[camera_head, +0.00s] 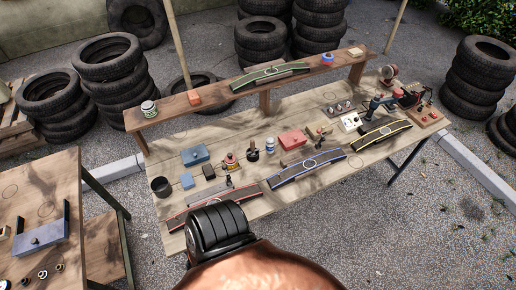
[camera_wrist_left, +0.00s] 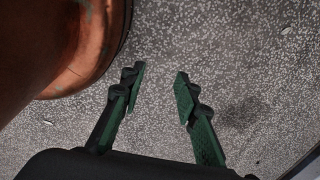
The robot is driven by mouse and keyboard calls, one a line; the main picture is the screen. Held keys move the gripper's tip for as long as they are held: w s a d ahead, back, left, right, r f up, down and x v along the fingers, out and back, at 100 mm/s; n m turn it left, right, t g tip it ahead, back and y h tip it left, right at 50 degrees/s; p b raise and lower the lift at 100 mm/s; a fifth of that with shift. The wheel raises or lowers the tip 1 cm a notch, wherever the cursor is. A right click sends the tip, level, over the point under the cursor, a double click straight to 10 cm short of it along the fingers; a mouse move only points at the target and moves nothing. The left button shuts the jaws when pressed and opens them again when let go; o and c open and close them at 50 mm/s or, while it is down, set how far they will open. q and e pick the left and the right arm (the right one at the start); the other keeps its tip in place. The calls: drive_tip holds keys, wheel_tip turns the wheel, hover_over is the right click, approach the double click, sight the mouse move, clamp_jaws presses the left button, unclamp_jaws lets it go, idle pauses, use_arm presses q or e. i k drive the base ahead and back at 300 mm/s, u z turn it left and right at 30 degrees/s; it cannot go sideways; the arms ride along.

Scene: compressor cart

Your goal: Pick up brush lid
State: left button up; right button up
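I cannot single out the brush lid for certain. A small red and yellow can (camera_head: 231,161) with a dark top stands on the workbench (camera_head: 190,135) in the head view, and it may be the can that carries the lid. A small dark upright piece (camera_head: 253,150) stands just right of it; its details are too small to tell. My left gripper (camera_wrist_left: 160,76) shows in the left wrist view, with its green fingers apart and nothing between them. Grey speckled ground lies beneath it. Neither gripper shows in the head view.
Blue box (camera_head: 195,155), red box (camera_head: 293,139), black cup (camera_head: 161,187) and curved strips, one blue-edged (camera_head: 308,166), crowd the bench. A raised shelf (camera_head: 230,91) runs along its back. A second table (camera_head: 40,190) stands left. Tyre stacks (camera_head: 112,62) stand behind.

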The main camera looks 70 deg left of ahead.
sight(230, 159)
drive_tip(key=i, duration=1.8)
drive_tip(key=u, duration=3.1)
